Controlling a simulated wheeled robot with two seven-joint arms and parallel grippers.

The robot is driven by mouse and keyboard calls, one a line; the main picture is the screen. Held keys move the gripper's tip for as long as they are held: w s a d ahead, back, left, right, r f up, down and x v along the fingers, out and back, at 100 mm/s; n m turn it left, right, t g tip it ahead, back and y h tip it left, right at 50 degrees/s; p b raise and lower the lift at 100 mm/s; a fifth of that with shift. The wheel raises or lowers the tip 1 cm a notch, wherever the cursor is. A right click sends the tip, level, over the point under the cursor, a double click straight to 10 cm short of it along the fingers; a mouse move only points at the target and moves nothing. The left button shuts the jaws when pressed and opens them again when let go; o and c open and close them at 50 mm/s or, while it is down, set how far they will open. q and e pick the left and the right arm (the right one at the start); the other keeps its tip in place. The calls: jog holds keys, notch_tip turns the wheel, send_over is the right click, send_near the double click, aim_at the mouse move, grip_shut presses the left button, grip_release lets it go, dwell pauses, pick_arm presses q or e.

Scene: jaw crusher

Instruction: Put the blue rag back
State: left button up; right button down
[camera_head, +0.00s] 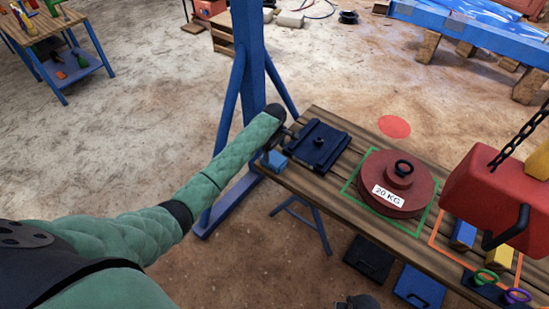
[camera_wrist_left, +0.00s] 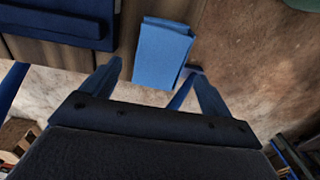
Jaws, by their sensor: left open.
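The blue rag (camera_head: 273,160) is a small folded block at the left end of the wooden table, by the edge. In the left wrist view the rag (camera_wrist_left: 162,50) lies ahead of the fingers and reaches out over the table edge above the floor. My left gripper (camera_wrist_left: 155,70) is open, its two fingers spread to either side of the rag's near end, with nothing gripped. In the head view the left gripper (camera_head: 284,140) is mostly hidden behind its dark wrist, just above the rag. My right gripper does not show.
A dark blue plate (camera_head: 318,147) sits beside the rag. A red 20 KG weight (camera_head: 392,183) stands in a green outline. A red block (camera_head: 495,195) hangs on a chain at right. A blue post (camera_head: 250,60) rises behind my left arm.

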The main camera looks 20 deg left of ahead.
aim_at(274, 158)
pick_arm(q)
notch_tip(274, 158, up, 5)
jog(key=s+d+f+m, duration=0.35)
jog(key=s+f, duration=0.25)
jog(key=s, duration=0.5)
jog(key=s+d+f+m, duration=0.35)
jog(key=s+f, duration=0.35)
jog(key=s, duration=0.4)
jog(key=s+f+m+t+h, duration=0.1)
jog(key=s+m, duration=0.8)
jog(key=s, duration=1.8)
jog(key=shift+d+f+b, duration=0.2)
jog(key=shift+f+b, duration=0.05)
jog(key=shift+b, duration=0.05)
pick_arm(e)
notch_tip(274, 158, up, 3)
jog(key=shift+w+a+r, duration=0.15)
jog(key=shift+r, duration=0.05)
pick_arm(q)
jog(key=shift+w, duration=0.1)
